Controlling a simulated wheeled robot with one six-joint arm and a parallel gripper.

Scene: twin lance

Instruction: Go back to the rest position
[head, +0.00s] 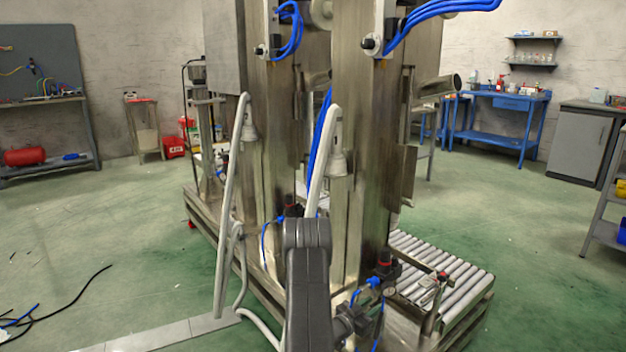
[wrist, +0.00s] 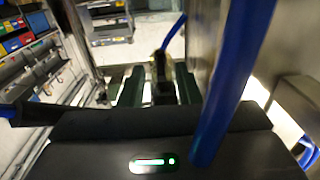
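My dark grey arm (head: 308,265) rises at the bottom centre of the head view, in front of the steel twin-lance machine (head: 355,180). My gripper is hidden in the head view. In the wrist view my gripper (wrist: 161,88) shows two dark green fingers standing apart. A dark fitting with a blue hose (wrist: 162,62) shows between or just beyond them; contact cannot be told. The black gripper body, with a lit green light, fills the bottom. Two pale lances (head: 232,190) (head: 322,160) lean along the machine columns.
A thick blue hose (wrist: 232,75) crosses close in front of the wrist camera, beside a steel column. A roller conveyor (head: 440,270) lies right of the machine. Black regulators with blue tubing (head: 383,270) sit near my arm. Green floor is open at left and right.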

